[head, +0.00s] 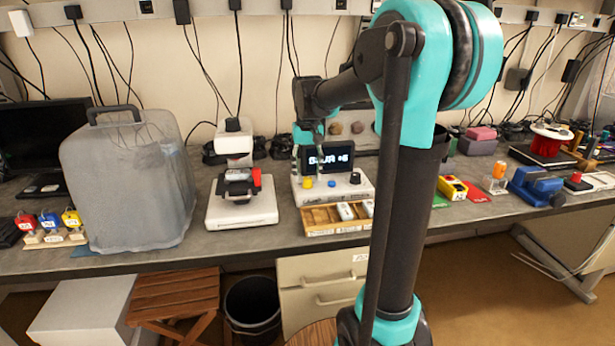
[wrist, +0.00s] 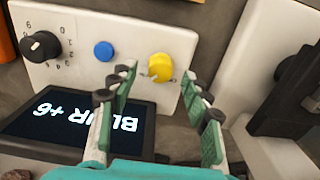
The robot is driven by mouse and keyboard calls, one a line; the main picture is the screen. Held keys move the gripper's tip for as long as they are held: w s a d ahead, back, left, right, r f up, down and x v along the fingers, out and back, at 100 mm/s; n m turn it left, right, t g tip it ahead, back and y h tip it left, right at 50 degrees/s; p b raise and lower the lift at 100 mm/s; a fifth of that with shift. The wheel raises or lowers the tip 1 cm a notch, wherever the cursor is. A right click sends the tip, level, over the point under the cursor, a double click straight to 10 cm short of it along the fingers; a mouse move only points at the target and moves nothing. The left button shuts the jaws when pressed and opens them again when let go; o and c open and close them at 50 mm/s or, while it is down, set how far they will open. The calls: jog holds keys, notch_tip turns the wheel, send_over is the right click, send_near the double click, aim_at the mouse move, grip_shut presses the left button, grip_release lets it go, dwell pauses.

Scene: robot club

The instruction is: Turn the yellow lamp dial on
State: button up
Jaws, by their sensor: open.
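The yellow lamp dial (wrist: 161,66) is a round knob on a white panel (wrist: 72,24). In the wrist view it lies just beyond and between my fingertips. My gripper (wrist: 158,84) is open, with one green-padded finger on each side of the dial's line; I cannot tell whether either touches it. Small marks show beside the dial, but its setting is not readable. In the head view the dial (head: 308,183) is at the left of the white device, with my gripper (head: 307,158) just above it.
The panel also has a blue button (wrist: 104,51) and a black numbered knob (wrist: 41,46). A screen (wrist: 88,124) reads "BLUR +6". A wooden tray (head: 320,223) lies in front of the device. A white instrument (head: 240,212) stands to its left.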

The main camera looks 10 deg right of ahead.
aim_at(308, 178)
notch_tip(308, 178, up, 10)
dwell(0.4)
jog(key=shift+r, duration=0.1)
